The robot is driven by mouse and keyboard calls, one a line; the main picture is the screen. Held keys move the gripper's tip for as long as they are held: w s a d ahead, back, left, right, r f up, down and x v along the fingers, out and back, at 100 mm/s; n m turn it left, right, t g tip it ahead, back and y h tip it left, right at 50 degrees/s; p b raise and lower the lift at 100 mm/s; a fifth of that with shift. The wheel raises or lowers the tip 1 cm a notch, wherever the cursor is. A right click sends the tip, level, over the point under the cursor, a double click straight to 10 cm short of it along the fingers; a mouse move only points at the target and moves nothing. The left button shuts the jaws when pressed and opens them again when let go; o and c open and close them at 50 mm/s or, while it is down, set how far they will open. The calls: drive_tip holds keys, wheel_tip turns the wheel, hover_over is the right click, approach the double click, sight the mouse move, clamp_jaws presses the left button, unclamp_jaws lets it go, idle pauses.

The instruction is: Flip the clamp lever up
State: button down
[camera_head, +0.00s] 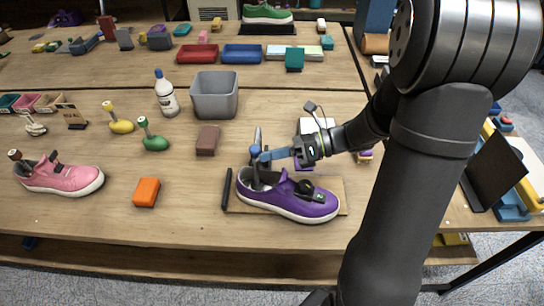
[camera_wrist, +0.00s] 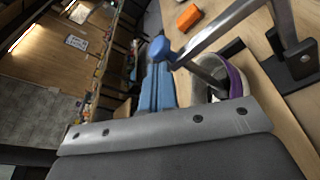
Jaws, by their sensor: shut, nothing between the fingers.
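The purple sneaker (camera_head: 310,208) sits on a wooden board (camera_head: 343,190), toe to the right. A grey metal clamp (camera_head: 258,136) stands at its heel end. Its lever ends in a blue ball knob (camera_head: 255,150). In the wrist view, the knob (camera_wrist: 159,49) caps the tilted grey lever bar (camera_wrist: 225,27), and a black bracket (camera_wrist: 296,66) shows at right. My gripper (camera_head: 266,156) has blue fingers, shut and empty, reaching in from the right above the shoe opening. Its fingertips (camera_wrist: 157,72) are at the knob; whether they touch it I cannot tell.
An orange block (camera_head: 146,192) and a pink sneaker (camera_head: 62,178) are further left. A brown block (camera_head: 208,140) and a grey bin (camera_head: 214,96) stand behind. Bare table lies between the orange block and the board.

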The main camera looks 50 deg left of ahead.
drive_tip(key=w+a+r+m, duration=0.1)
drive_tip(key=w+a, duration=1.3)
drive_tip(key=shift+w+a+r+m+g, duration=0.3)
drive_tip(key=shift+w+a+r+m, duration=0.05)
drive_tip(key=shift+w+r+m, duration=0.05)
idle(0.4)
idle(0.4)
drive_tip(key=w+d, duration=0.7)
drive_tip(key=d, duration=0.2)
drive_tip(key=shift+d+r, duration=0.15)
drive_tip(key=shift+r, duration=0.2)
